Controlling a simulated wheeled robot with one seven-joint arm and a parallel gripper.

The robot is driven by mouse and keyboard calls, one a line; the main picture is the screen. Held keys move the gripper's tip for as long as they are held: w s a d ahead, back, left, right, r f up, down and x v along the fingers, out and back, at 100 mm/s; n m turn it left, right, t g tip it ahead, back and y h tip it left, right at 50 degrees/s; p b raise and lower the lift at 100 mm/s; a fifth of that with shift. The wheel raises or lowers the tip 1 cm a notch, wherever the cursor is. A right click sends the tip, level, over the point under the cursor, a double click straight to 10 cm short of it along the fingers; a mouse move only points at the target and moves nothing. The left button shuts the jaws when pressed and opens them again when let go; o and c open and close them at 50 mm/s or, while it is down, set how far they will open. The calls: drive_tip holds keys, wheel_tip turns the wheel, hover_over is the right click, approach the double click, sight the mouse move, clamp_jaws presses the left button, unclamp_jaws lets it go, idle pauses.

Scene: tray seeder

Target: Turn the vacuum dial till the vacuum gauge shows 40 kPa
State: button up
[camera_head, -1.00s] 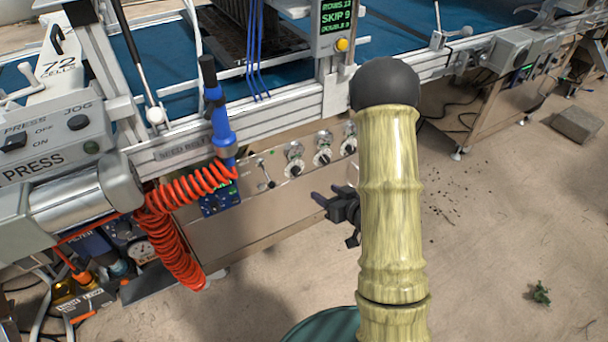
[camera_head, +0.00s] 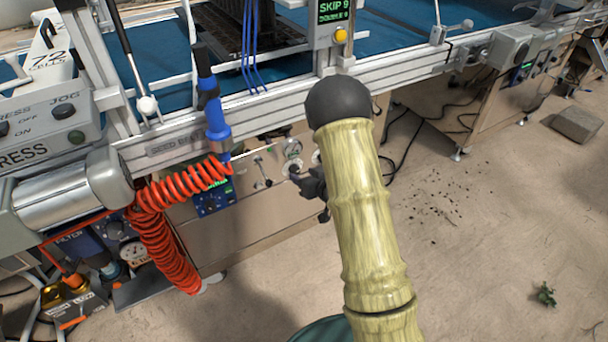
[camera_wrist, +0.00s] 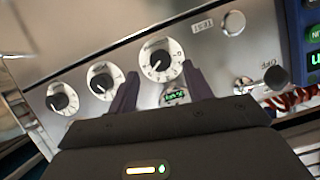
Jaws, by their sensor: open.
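Three round dials with dark knobs and white scales show in the wrist view; their labels are not readable. My gripper (camera_wrist: 160,70) is open, its dark fingers on either side of the largest-looking dial (camera_wrist: 160,60). I cannot tell whether they touch it. A small gauge with a green display (camera_wrist: 174,97) sits between the fingers; its reading is too small to make out. Which dial is the vacuum dial is not legible. In the head view my gripper (camera_head: 296,178) is at the panel, under a round gauge (camera_head: 291,147), and hides the dial there.
Two more dials (camera_wrist: 103,80) (camera_wrist: 62,98) sit left of my gripper in the wrist view; a toggle lever (camera_wrist: 270,78) is at right. In the head view a red coiled hose (camera_head: 165,240) hangs left of my gripper, by a blue box (camera_head: 213,198). The rail (camera_head: 270,115) overhangs the panel.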

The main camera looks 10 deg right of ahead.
sight(297, 171)
drive_tip(key=b+x, duration=0.1)
drive_tip(key=x, duration=0.3)
drive_tip(key=c, duration=1)
drive_tip(key=shift+o, duration=0.2)
drive_tip(key=shift+d, duration=0.15)
drive_tip(key=shift+r+p, duration=0.1)
drive_tip(key=shift+p, duration=0.3)
